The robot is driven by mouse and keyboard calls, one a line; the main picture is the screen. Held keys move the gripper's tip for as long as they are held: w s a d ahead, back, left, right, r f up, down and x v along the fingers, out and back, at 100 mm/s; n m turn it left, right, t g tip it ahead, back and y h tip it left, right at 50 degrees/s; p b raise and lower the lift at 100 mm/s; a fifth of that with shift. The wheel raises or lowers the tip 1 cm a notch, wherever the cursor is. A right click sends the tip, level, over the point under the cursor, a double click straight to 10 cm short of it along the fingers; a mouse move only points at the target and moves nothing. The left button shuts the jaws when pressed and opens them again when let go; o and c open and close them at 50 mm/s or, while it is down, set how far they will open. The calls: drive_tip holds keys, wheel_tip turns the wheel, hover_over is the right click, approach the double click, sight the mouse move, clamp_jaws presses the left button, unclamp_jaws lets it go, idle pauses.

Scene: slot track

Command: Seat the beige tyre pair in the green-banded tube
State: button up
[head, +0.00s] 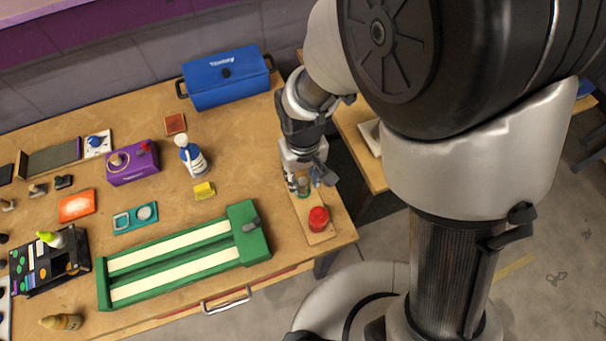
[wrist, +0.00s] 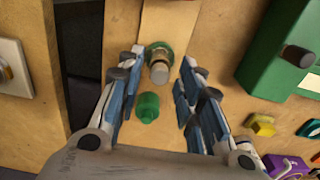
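My gripper (wrist: 164,60) is open, its blue-padded fingers on either side of a small tube with a green band (wrist: 159,50) on the wooden board. A beige and grey cylindrical piece (wrist: 159,72), perhaps the beige tyre pair, shows at the tube's mouth. I cannot tell how deep it sits, or whether a finger touches it. A green cap-like piece (wrist: 148,107) is nearer the palm, between the fingers. In the head view, my gripper (head: 305,172) is low over the board, and the green-banded tube (head: 303,187) is partly hidden by it.
A red round piece (head: 318,219) stands at the board's near end, close to the table's right edge. A green track (head: 180,262) with cream strips lies to the left. Bare tabletop (head: 235,160) lies between.

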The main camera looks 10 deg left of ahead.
sight(303, 181)
wheel_tip(303, 181, up, 12)
drive_tip(key=p, duration=0.4)
drive_tip(key=s+d+r+m+t, duration=0.2)
drive_tip(key=d+r+m, duration=0.1)
drive_tip(key=d+r, duration=0.85)
drive_tip(key=s+d+r+m+t, duration=0.2)
drive_tip(key=s+d+r+m, duration=0.1)
drive_tip(key=s+d, duration=0.4)
drive_tip(key=shift+s+d+r+t, duration=0.15)
drive_tip(key=shift+d+r+t, duration=0.2)
drive_tip(key=shift+d, duration=0.6)
